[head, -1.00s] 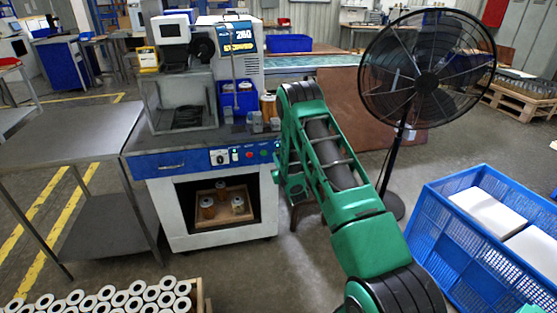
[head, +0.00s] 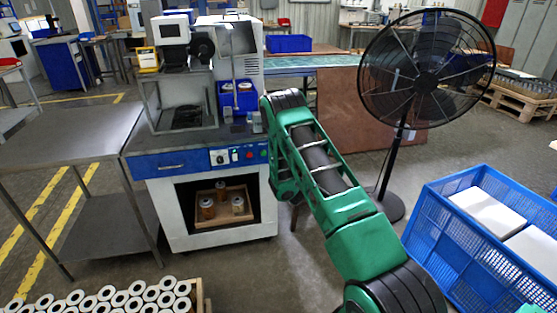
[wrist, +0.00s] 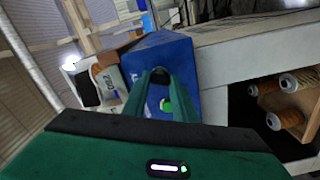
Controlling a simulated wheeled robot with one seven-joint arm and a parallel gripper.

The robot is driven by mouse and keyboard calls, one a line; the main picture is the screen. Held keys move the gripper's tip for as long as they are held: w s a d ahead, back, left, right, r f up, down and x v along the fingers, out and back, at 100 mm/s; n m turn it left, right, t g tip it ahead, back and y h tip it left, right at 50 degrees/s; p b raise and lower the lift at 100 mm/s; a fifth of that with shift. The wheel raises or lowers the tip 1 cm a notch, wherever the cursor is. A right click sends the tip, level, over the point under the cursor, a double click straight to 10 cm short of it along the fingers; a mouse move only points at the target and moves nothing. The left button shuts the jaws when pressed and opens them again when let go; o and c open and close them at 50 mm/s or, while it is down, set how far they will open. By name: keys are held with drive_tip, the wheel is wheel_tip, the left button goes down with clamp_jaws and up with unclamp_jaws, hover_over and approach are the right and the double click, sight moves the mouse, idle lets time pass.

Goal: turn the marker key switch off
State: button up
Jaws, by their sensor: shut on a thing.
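The white marker machine (head: 185,215) has a blue control panel (head: 170,165) with a white switch plate (head: 218,157) and coloured buttons. Its upper display (head: 238,40) is dark. In the wrist view my gripper (wrist: 160,78) reaches the blue panel (wrist: 150,60), its two green fingers shut on a small dark thing, apparently the key, mostly hidden by the fingertips. A green button (wrist: 166,105) shows between the fingers. In the head view my arm hides the gripper, so the key's angle cannot be told.
A blue bin (head: 240,98) stands on the machine top. A steel table (head: 80,135) is at left, a black fan (head: 425,85) and blue crate (head: 430,225) at right. White-ended rolls (head: 105,295) fill the front left.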

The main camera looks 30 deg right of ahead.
drive_tip(key=shift+w+a+n, duration=0.1)
drive_tip(key=shift+a+n, duration=0.05)
drive_tip(key=shift+n, duration=1)
drive_tip(key=shift+w+a+n, duration=0.1)
drive_tip(key=shift+a+n, duration=0.05)
drive_tip(key=shift+n, duration=1)
drive_tip(key=o, duration=1)
drive_tip(key=shift+o, duration=0.2)
drive_tip(key=shift+s+d, duration=0.1)
drive_tip(key=shift+d, duration=0.05)
drive_tip(key=shift+s, duration=0.1)
